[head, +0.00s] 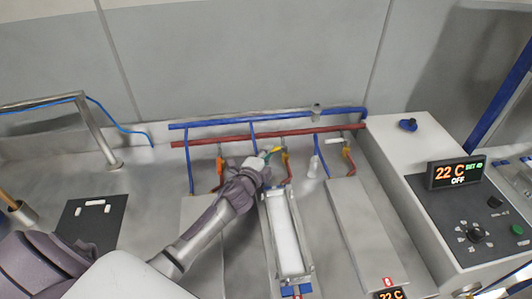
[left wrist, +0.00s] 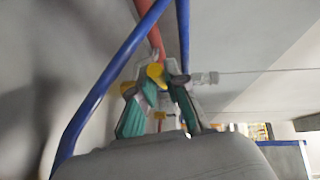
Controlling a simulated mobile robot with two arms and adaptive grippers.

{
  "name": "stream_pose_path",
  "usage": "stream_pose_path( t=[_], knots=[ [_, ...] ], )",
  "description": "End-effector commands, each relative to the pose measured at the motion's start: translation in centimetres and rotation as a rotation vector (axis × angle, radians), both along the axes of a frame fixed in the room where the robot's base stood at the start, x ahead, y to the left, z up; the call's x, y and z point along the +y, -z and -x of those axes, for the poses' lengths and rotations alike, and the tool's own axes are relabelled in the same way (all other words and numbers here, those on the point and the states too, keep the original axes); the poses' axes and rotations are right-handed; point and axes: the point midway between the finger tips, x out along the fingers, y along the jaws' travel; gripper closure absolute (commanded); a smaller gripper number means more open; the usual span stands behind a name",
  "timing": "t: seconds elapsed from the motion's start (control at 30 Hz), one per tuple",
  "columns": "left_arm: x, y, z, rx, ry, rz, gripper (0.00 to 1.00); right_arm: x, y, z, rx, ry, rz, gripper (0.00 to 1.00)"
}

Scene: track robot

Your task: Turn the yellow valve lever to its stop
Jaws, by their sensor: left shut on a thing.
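My left gripper (head: 267,156) reaches in from the left to the pipes behind the middle trough. In the left wrist view its green-padded fingers (left wrist: 160,95) are shut on the yellow valve lever (left wrist: 155,71), which shows at the fingertips. In the head view a bit of the yellow lever (head: 277,149) shows just past the gripper. The fingers hide part of the lever and valve body. The lever's exact angle and its stop cannot be made out. My right gripper is not in view.
A red pipe (head: 220,141) and a blue pipe (head: 220,122) run along the back, with blue branches close to the gripper. An orange-handled valve (head: 219,165) is to the left. A metal trough (head: 286,235) lies in front. A control box (head: 455,176) reads 22 C, OFF.

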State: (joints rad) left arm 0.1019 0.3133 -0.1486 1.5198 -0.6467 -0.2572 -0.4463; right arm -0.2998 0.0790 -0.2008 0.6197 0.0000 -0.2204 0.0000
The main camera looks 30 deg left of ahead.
Motion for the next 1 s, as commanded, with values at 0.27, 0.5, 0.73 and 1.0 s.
stream_pose_path(
  t=[0.27,0.5,0.73,1.0],
  knots=[
    [-0.1,0.0,0.2,0.001,-0.023,0.000,1.00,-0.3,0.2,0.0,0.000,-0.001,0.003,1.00],
    [-0.1,0.0,0.2,0.001,-0.022,0.000,0.63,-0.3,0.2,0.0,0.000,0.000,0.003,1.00],
    [-0.1,0.0,0.2,0.001,-0.022,0.000,0.61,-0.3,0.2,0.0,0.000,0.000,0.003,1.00],
    [-0.3,-0.1,2.1,0.003,-0.021,-0.001,0.61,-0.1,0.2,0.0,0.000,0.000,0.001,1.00]
  ],
)
